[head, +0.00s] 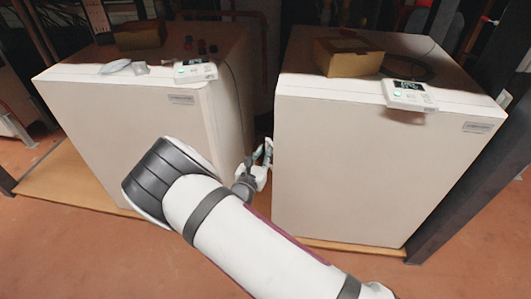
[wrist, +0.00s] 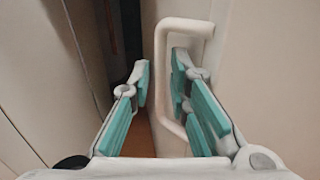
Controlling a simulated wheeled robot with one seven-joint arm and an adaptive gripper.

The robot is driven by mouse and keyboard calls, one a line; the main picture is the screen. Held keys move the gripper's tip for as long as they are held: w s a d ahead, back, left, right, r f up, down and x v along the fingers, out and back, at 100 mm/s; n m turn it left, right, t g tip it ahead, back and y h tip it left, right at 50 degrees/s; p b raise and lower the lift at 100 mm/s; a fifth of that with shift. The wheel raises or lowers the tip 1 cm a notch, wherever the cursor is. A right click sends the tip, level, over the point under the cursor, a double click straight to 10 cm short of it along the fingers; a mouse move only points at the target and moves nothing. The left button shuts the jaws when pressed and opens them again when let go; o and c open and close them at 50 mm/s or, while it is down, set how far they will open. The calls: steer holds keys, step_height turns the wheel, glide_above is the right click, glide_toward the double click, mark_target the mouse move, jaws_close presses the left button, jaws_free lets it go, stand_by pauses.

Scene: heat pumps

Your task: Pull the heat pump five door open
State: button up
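Two large white heat pump cabinets stand side by side in the head view, a left one (head: 130,130) and a right one (head: 350,160). Their labels are too small to read, so I cannot tell which is five. My gripper (head: 264,158) is at the gap between them, by the right cabinet's left edge. In the wrist view, a white vertical bar handle (wrist: 160,85) stands out from a pale panel. My gripper (wrist: 160,78) is open there, with the bar between its teal-padded fingers. The right finger is on the panel side of the bar. No door gap shows.
A cardboard box (head: 348,58) and a control panel (head: 408,95) are on the right cabinet. Another box (head: 138,36) and control panel (head: 195,71) are on the left one. A dark post (head: 465,170) stands at the right. The reddish floor (head: 100,260) in front is clear.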

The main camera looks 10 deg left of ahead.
steer(key=shift+w+d, duration=0.15)
steer(key=shift+w, duration=0.55)
jaws_close()
